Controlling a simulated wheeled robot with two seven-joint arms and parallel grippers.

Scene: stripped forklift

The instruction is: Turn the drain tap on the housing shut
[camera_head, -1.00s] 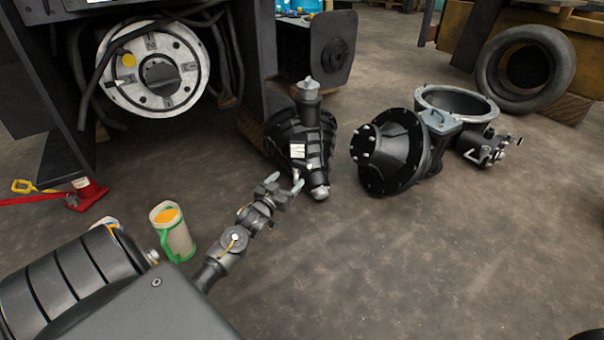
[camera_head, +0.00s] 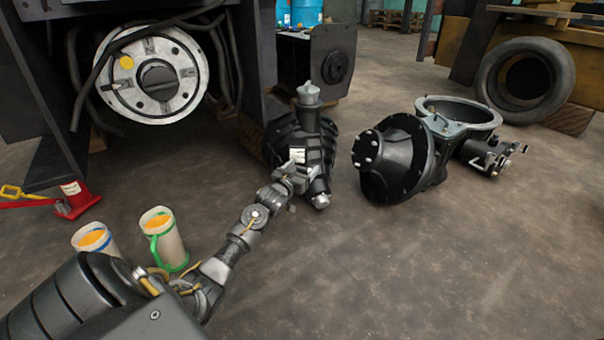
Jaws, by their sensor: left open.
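The black ribbed housing (camera_head: 318,135) stands on the floor at the centre of the head view, with a grey cap on top and a white label on its near side. My left gripper (camera_head: 299,168) is open at the near face of this housing, just below the label. It overlaps the spot where a small pale lever-like part, perhaps the drain tap, showed earlier. The tap's handle cannot be made out now, and I cannot tell whether the fingers touch it. My right gripper is out of view.
Two jugs of orange liquid, one green-handled (camera_head: 172,252) and one blue-banded (camera_head: 97,240), stand by my left arm. The floor at right front is clear.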

